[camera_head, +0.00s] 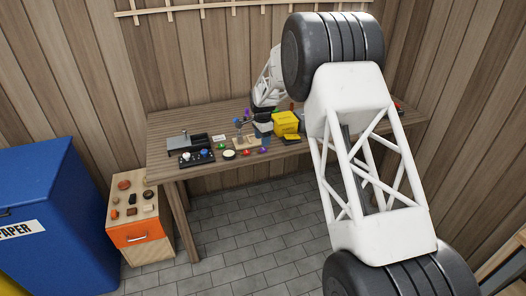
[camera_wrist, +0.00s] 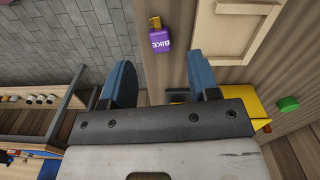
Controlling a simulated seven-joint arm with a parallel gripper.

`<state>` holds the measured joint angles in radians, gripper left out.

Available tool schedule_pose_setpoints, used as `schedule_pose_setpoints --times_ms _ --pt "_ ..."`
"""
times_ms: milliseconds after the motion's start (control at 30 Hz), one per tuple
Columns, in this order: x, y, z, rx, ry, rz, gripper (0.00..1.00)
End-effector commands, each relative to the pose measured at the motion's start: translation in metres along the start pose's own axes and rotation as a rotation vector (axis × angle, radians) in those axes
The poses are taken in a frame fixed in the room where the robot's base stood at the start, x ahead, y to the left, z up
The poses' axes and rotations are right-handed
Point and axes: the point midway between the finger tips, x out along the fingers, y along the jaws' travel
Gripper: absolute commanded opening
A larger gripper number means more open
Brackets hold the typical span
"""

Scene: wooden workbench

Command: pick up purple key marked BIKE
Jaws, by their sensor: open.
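The purple key marked BIKE (camera_wrist: 161,41) lies on the wooden workbench (camera_wrist: 155,75) in the wrist view, its gold-coloured end (camera_wrist: 155,22) pointing to the top of the picture. My gripper (camera_wrist: 160,62) is open, with two blue fingers spread apart. The key is beyond the fingertips, roughly centred across the gap, and nothing is between the fingers. In the head view my gripper (camera_head: 264,132) is low over the bench near its front edge. A small purple item (camera_head: 262,150) shows just below it there; its lettering is too small to read.
A wooden tray (camera_wrist: 200,28) is right of the key. A green piece (camera_wrist: 288,103) and a yellow object (camera_wrist: 243,104) are farther right. The yellow box (camera_head: 285,122) stands right of my gripper. The bench edge drops to the tiled floor (camera_wrist: 62,45) at left.

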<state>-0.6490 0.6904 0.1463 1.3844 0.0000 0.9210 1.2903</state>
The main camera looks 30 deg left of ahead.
Motion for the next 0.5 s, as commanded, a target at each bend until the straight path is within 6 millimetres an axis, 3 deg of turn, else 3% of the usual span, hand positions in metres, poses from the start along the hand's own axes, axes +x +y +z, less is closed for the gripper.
schedule_pose_setpoints --times_ms 267,500 --pt "0.001 0.000 0.000 0.000 0.000 0.000 0.55" --pt "0.018 0.000 0.000 0.000 0.000 0.000 0.55"
